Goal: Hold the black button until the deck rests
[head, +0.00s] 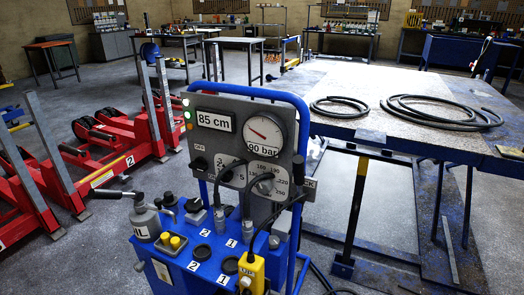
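A blue control trolley (215,255) stands in front of me with a grey upright panel (232,100). The panel reads "85 cm" on a display (214,121), and its round gauge (264,134) is labelled "90 bar". A small lamp on the panel's left edge glows green (187,114). A yellow hand pendant (250,272) on a black cable is at the trolley's front; a black button on it cannot be made out clearly. The deck (335,88) is a worn grey platform with a blue frame, raised on supports above a base (420,262). My gripper is not in view.
Black hoses (440,110) lie coiled on the deck. A blue tube handle (303,100) frames the panel. Red lifting equipment (120,140) stands at left.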

